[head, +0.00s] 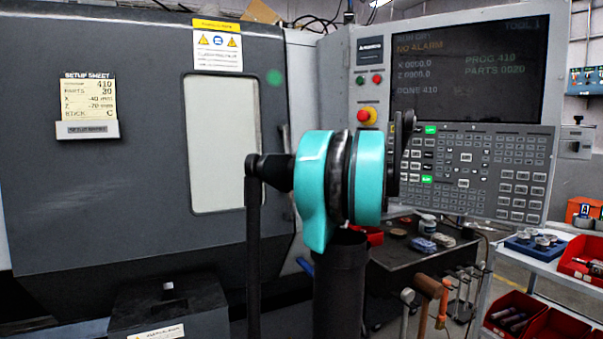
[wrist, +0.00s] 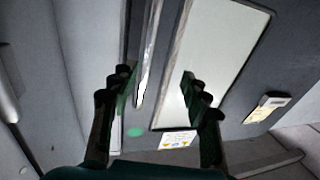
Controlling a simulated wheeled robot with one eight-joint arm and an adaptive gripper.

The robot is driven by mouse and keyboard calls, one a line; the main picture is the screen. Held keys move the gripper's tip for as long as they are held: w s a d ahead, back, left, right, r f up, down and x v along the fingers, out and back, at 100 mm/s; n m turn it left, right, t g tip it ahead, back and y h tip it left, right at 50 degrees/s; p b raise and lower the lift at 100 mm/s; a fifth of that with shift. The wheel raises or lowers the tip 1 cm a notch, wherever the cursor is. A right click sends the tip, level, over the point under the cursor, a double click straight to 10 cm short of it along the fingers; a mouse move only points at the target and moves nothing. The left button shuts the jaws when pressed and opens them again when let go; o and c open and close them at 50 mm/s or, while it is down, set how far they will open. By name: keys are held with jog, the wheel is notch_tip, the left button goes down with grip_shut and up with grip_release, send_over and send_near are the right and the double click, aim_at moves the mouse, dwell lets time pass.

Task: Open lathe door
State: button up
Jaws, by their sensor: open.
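The lathe door (head: 150,200) is a dark grey panel with a pale window (head: 212,140); it looks shut, its right edge against the light machine frame. The door's bar handle (wrist: 147,50) stands beside the window in the wrist view. In the head view only part of the handle (head: 284,150) shows, behind my arm. My gripper (wrist: 157,76) is open, and the handle lies between its two fingers in the wrist picture, nearer the left one. Whether the fingers are deep enough to surround it I cannot tell. My gripper is hidden behind my arm in the head view.
The control panel (head: 470,130) stands right of the door, close behind my arm. A dark bench (head: 405,262) with tools is below it. A cart (head: 545,262) with red bins is at the far right. A dark box (head: 170,308) stands below the door.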

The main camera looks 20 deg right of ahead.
jog(key=d+r+x, duration=0.2)
jog(key=x, duration=1.4)
jog(key=shift+w+t, duration=0.3)
jog(key=shift+w, duration=0.4)
jog(key=shift+d, duration=0.1)
jog(key=shift+c, duration=0.4)
grip_shut()
